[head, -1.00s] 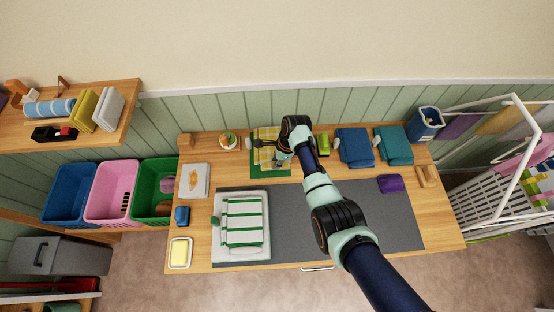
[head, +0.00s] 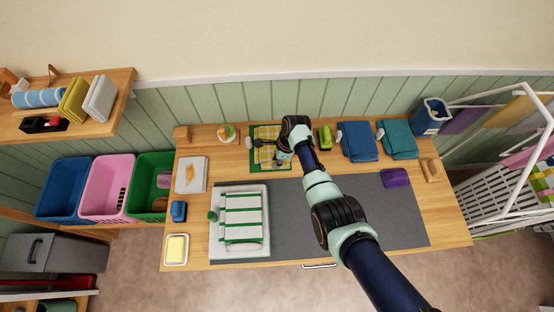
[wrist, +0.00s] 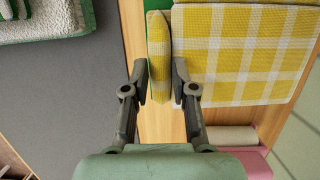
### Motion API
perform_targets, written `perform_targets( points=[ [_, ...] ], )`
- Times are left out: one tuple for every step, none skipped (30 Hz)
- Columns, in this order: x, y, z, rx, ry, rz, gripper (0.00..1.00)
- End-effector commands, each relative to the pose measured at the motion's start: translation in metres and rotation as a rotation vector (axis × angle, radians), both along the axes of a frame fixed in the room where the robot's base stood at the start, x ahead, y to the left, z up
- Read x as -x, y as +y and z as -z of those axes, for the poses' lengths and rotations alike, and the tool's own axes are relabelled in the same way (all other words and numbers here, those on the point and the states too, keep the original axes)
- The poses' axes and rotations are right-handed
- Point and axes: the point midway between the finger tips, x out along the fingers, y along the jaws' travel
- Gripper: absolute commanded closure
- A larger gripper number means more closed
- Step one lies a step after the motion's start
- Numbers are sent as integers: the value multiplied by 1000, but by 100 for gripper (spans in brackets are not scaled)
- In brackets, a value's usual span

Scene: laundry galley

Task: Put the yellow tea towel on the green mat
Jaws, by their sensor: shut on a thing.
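The yellow and white checked tea towel (head: 265,133) lies at the back middle of the table, over the green mat (head: 287,167), whose edges show around it. In the wrist view the towel (wrist: 245,50) lies flat on the right, partly over bare wood. My gripper (head: 279,161) is low at the towel's front right. In the wrist view my gripper (wrist: 160,82) is shut on a raised yellow fold at the towel's left edge. A little green shows beside this fold. My arm and wrist hide part of the towel and mat in the head view.
A green item (head: 325,138) stands just right of my wrist. Folded blue (head: 358,142) and teal (head: 398,139) cloths lie further right. A round pot (head: 227,134) is left of the mat.

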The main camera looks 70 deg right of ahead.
Motion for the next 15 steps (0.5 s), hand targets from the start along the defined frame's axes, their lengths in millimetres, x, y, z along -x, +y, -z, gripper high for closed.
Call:
perform_targets(
  points=[
    [0, 0, 2, 1, 0, 0, 100],
    [0, 0, 2, 1, 0, 0, 100],
    [0, 0, 3, 1, 0, 0, 100],
    [0, 0, 4, 1, 0, 0, 100],
    [0, 0, 4, 1, 0, 0, 100],
    [0, 0, 5, 1, 0, 0, 100],
    [0, 0, 6, 1, 0, 0, 100],
    [0, 0, 6, 1, 0, 0, 100],
    [0, 0, 7, 1, 0, 0, 100],
    [0, 0, 8, 1, 0, 0, 100],
    [0, 0, 8, 1, 0, 0, 100],
    [0, 0, 7, 1, 0, 0, 69],
    [0, 0, 7, 1, 0, 0, 64],
    [0, 0, 7, 1, 0, 0, 59],
    [0, 0, 7, 1, 0, 0, 52]
  ],
)
